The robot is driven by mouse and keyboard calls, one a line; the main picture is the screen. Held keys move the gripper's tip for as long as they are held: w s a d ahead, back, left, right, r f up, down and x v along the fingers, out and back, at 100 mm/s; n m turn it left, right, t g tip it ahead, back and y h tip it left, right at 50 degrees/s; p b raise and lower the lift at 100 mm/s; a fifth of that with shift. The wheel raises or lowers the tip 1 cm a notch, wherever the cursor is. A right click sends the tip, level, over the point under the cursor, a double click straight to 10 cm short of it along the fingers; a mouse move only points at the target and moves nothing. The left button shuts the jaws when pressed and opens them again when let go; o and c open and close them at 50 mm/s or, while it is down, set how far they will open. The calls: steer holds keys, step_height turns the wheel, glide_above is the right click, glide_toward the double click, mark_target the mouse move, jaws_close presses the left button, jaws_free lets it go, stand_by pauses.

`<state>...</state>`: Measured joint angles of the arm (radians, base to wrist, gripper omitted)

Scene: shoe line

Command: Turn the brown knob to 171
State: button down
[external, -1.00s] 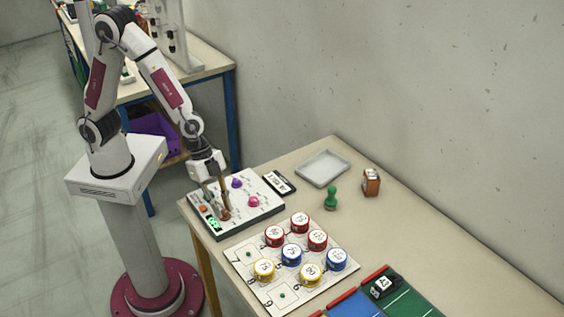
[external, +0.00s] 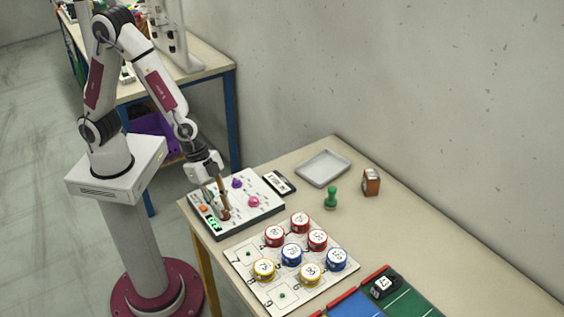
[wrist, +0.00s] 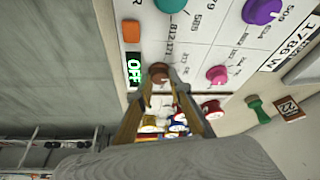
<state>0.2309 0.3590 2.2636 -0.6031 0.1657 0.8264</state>
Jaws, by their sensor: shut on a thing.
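A white control panel (external: 262,206) lies on the table, with a brown knob (external: 226,215) near its front edge. In the wrist view the brown knob (wrist: 158,71) sits between the fingertips of my gripper (wrist: 160,88), which is shut on it. My gripper (external: 223,206) also reaches down to the knob in the external view. Printed numbers beside the knob include 812 and 171 (wrist: 168,50). A green display (wrist: 134,70) reads OFF, sideways in the wrist view. The knob's pointer mark is too small to make out.
The panel also bears an orange button (wrist: 131,31), a purple knob (external: 237,183) and a pink knob (external: 254,202). A board with several coloured round pieces (external: 291,255) lies in front.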

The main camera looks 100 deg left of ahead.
steer(key=c, duration=1.8)
jaws_free()
steer(key=shift+c, duration=0.2)
steer(key=shift+r, duration=0.1)
steer(key=v, duration=1.1)
steer(key=shift+s+a+r, duration=0.15)
steer(key=shift+s+r, duration=0.05)
steer(key=shift+r, duration=0.15)
